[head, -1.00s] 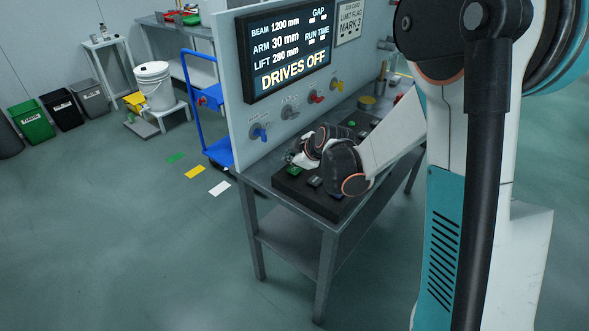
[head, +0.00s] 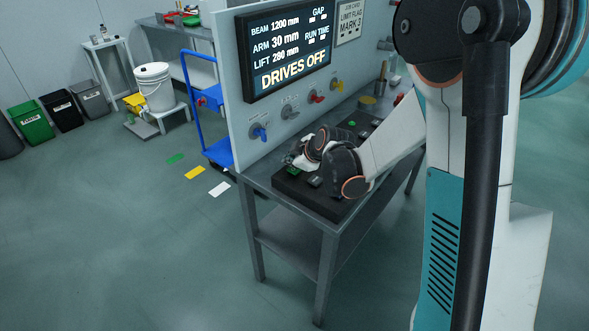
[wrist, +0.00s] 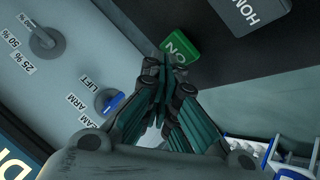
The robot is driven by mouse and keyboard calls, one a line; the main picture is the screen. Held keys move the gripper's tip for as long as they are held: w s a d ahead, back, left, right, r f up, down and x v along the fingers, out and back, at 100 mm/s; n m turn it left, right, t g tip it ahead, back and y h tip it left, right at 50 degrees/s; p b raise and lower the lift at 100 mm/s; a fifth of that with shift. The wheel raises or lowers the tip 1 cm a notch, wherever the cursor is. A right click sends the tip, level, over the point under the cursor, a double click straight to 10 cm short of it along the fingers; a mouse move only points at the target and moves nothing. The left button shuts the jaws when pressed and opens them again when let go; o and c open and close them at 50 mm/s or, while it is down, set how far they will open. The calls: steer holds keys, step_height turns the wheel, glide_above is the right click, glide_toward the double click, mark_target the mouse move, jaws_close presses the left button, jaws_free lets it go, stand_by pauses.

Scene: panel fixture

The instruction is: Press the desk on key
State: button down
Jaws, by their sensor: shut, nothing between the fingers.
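The green ON key (wrist: 181,46) sits on the dark desk box, and its lettering is partly readable in the wrist view. In the head view the green key (head: 292,170) shows small at the near left end of the box (head: 322,205). My gripper (wrist: 166,62) is shut and empty, with its fingertips at the edge of the ON key and overlapping it in the wrist view. I cannot tell whether they touch it. In the head view my gripper (head: 294,160) is just above the key and partly hides it. The display (head: 288,48) reads DRIVES OFF.
A grey HOME key (wrist: 251,12) lies beside the ON key. The upright panel behind the box carries a blue knob (head: 259,132), a red knob (head: 316,97) and other knobs. A blue trolley (head: 205,105) stands left of the bench. The floor in front is clear.

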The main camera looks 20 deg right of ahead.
mark_target(292, 170)
steer(key=shift+f, duration=0.4)
stand_by(0.3)
steer(key=shift+r, duration=0.15)
steer(key=shift+r+p, duration=0.45)
steer(key=shift+r, duration=0.3)
steer(key=shift+r+p, duration=1.7)
steer(key=shift+r, duration=0.75)
